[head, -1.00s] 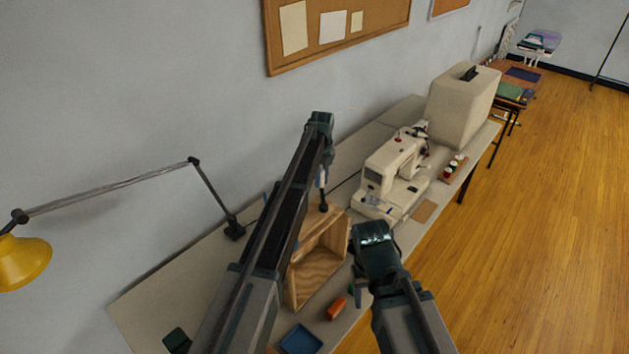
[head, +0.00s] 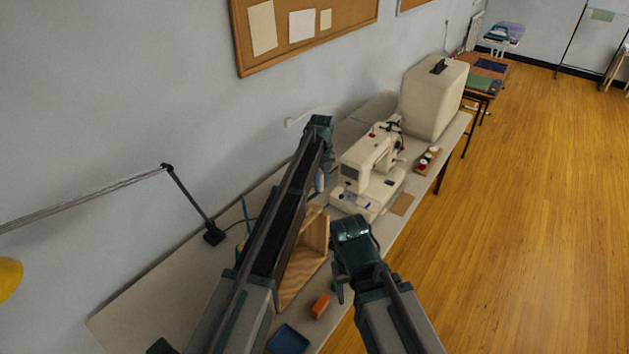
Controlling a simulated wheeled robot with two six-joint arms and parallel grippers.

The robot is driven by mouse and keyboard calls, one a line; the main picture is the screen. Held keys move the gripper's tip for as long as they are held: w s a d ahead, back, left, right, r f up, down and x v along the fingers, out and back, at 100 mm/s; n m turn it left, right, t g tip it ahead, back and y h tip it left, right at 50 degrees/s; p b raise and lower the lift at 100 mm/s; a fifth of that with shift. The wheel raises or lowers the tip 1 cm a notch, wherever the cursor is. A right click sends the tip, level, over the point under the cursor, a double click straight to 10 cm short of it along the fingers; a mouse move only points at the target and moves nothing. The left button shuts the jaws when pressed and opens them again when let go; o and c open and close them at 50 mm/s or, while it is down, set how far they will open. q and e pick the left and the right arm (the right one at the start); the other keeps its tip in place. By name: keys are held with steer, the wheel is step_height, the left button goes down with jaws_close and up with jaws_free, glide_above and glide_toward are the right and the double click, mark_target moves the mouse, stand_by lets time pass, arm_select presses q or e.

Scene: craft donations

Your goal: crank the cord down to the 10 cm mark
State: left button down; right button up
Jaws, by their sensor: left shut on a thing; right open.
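A wooden box frame (head: 304,272) stands on the table, partly hidden behind my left arm. My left gripper (head: 321,182) is above the frame's far end, its jaws mostly hidden by its own arm. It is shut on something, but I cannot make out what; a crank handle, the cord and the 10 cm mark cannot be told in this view. My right gripper (head: 339,292) is open, pointing down just right of the frame, apart from it as far as I can tell.
A white sewing machine (head: 368,170) stands beyond the frame, with a beige case (head: 432,95) and thread spools (head: 428,160) farther back. An orange block (head: 320,306) and a blue tray (head: 288,339) lie near the front edge. A lamp arm (head: 190,203) rises at left.

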arm_select(q)
steer(key=shift+s+d+m, duration=0.5)
steer(key=shift+s+m, duration=0.3)
steer(key=shift+m, duration=0.45)
steer(key=shift+s+d+m, duration=0.5)
steer(key=shift+s+m, duration=0.25)
steer(key=shift+m, duration=0.45)
steer(key=shift+s+d+m, duration=0.5)
steer(key=shift+s+m, duration=0.3)
steer(key=shift+m, duration=0.45)
steer(key=c, duration=0.7)
jaws_free()
steer(key=shift+r, duration=0.15)
step_height(320, 180, up, 14)
steer(key=p, duration=1.3)
steer(key=shift+f+p, duration=0.25)
steer(key=shift+p, duration=0.15)
